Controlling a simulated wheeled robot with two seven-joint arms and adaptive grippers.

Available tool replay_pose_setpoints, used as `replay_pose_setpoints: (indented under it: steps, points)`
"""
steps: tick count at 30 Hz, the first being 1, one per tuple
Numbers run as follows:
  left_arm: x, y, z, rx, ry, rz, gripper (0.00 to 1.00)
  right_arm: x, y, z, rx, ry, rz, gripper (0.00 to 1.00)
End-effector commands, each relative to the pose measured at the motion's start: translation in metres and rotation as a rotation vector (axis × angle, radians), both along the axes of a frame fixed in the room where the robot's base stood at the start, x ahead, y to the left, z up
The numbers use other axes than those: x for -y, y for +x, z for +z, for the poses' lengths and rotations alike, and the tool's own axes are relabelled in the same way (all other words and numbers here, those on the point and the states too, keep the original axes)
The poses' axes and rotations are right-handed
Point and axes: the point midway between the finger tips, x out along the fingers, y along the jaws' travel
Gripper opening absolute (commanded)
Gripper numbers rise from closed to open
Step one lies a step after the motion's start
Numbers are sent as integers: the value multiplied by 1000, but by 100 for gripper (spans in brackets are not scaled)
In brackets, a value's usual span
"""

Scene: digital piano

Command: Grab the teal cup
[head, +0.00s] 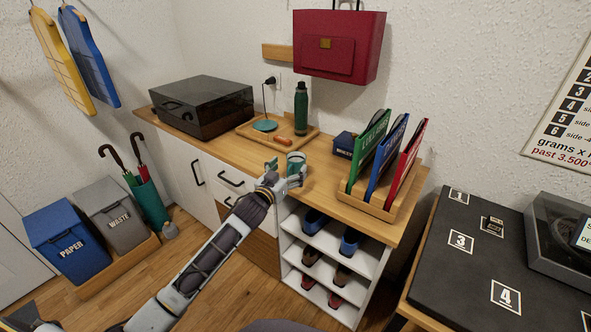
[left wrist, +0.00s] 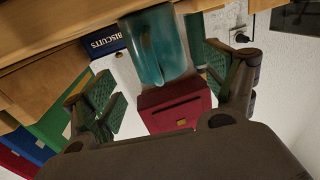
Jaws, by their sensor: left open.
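The teal cup (head: 296,158) stands near the front edge of the wooden sideboard top, partly hidden by my left gripper. My left gripper (head: 284,171) is open at the cup, reaching in from the front. In the left wrist view, which is upside down, the cup (left wrist: 156,45) shows between the two green-padded fingers (left wrist: 165,92), a little ahead of them. Gaps show on both sides, and I see no clear contact. My right gripper is not in view.
A wooden tray (head: 248,131) with a green bottle (head: 301,108) lies behind the cup. A dark blue biscuits box (head: 344,145) and a rack (head: 378,203) of coloured folders stand to the right. A black case (head: 203,105) is at the left.

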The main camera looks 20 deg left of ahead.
Motion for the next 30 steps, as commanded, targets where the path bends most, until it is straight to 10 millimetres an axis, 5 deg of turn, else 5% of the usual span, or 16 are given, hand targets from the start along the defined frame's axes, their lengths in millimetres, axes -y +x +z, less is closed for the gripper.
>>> replay_pose_setpoints:
  steps: [17,30]
  points:
    - [1,5,0,0,0,-1,86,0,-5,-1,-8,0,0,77]
    - [5,31,3,1,1,-1,86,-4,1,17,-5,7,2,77]
